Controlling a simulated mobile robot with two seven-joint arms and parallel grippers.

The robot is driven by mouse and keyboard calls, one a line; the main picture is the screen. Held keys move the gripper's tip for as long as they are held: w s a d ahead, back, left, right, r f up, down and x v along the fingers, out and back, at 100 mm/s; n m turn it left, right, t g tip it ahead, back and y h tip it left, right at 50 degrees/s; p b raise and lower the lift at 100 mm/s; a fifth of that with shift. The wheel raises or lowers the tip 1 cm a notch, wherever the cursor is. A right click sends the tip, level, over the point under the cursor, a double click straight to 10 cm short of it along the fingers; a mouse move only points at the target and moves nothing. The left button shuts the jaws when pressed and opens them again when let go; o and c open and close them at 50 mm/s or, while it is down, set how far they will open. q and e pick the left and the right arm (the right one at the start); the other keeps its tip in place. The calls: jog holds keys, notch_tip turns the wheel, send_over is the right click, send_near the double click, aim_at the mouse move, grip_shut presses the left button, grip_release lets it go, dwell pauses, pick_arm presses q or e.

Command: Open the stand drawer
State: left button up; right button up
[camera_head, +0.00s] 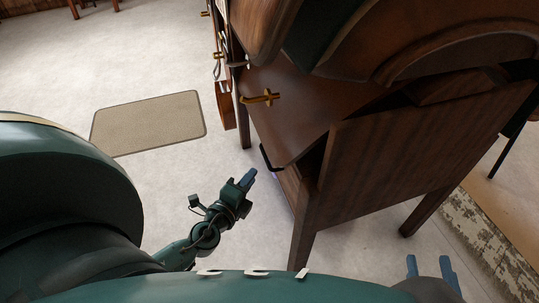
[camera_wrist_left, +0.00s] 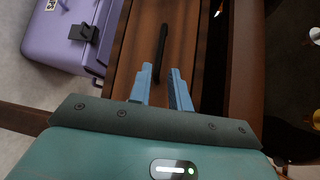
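The wooden stand (camera_head: 390,165) fills the right half of the head view, with a saddle on top. Its drawer front (camera_wrist_left: 135,45) is brown wood and fills the middle of the left wrist view. The black bar handle (camera_head: 268,158) is on the side facing my left gripper, and it also shows in the left wrist view (camera_wrist_left: 162,45). My left gripper (camera_head: 249,177) is open; in the wrist view its blue fingertips (camera_wrist_left: 161,72) lie either side of the handle's lower end. I cannot tell whether they touch it. My right gripper (camera_head: 430,264) is open and empty at the bottom edge.
A purple case (camera_wrist_left: 65,35) with a black latch is beside the drawer front in the wrist view. A beige mat (camera_head: 148,122) lies on the pale floor at left. A brass hook (camera_head: 260,98) sticks out from the stand above the handle.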

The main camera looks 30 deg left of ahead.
aim_at(266, 157)
pick_arm(q)
jog(key=w, duration=0.3)
jog(key=w+f, duration=0.1)
jog(key=w, duration=0.2)
jog(key=w+a, duration=0.1)
jog(key=w, duration=0.2)
jog(key=shift+w+f, duration=0.2)
jog(key=shift+w, duration=0.15)
grip_shut()
